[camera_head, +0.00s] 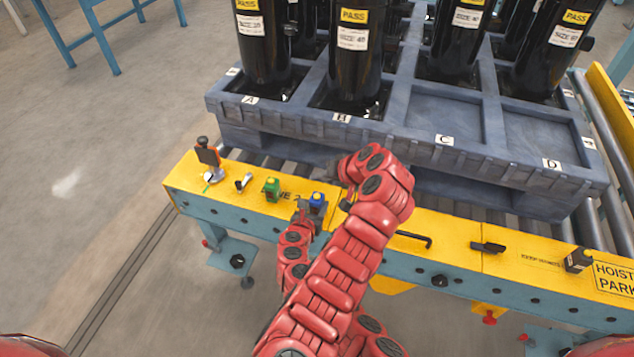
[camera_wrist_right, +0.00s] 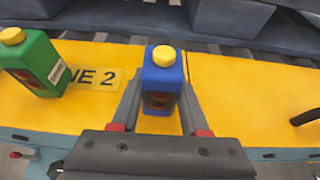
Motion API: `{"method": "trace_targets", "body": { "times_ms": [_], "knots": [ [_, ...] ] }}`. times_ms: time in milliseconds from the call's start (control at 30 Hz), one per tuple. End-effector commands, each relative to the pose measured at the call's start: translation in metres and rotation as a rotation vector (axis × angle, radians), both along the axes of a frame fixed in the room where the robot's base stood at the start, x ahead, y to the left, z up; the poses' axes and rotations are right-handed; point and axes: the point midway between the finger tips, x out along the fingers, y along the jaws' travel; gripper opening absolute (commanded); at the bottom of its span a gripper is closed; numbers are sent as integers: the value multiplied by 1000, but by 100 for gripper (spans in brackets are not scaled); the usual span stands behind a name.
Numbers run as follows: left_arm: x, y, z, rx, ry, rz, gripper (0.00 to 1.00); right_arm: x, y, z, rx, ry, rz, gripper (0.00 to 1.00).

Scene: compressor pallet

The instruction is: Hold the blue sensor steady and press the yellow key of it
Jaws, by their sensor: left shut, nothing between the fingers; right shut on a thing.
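The blue sensor (camera_head: 317,199) stands upright on the yellow top of the conveyor's front beam. In the right wrist view the sensor (camera_wrist_right: 162,80) shows its round yellow key (camera_wrist_right: 164,56) on top, uncovered, and a dark front face. My right gripper (camera_wrist_right: 160,108) is shut on the sensor, one finger on each side; in the head view this gripper (camera_head: 308,212) is partly hidden by my arms. My left gripper (camera_head: 344,198) is shut and empty, just right of the sensor and apart from it. It does not show in the right wrist view.
A green sensor (camera_head: 271,188) with a yellow key stands left of the blue one. Farther left are a small metal part (camera_head: 243,181) and an orange-and-black tool (camera_head: 208,155). A black hex key (camera_head: 414,238) lies right. Behind is a grey-blue pallet (camera_head: 390,133) with black compressors (camera_head: 352,65).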

Motion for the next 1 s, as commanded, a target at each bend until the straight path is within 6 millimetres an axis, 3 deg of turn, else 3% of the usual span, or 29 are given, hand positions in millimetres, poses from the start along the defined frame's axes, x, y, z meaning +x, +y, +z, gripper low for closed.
{"method": "trace_targets", "body": {
  "times_ms": [33,233,667,1000],
  "knots": [
    [0,0,0,0,0,0,0,0,0,0,0,0,0,46],
    [0,0,0,0,0,0,0,0,0,0,0,0,0,80],
    [0,0,0,0,0,0,0,-3,0,3,-2,-3,-2,80],
    [0,0,0,0,0,0,0,-35,12,15,0,-3,4,80]
  ]
}}
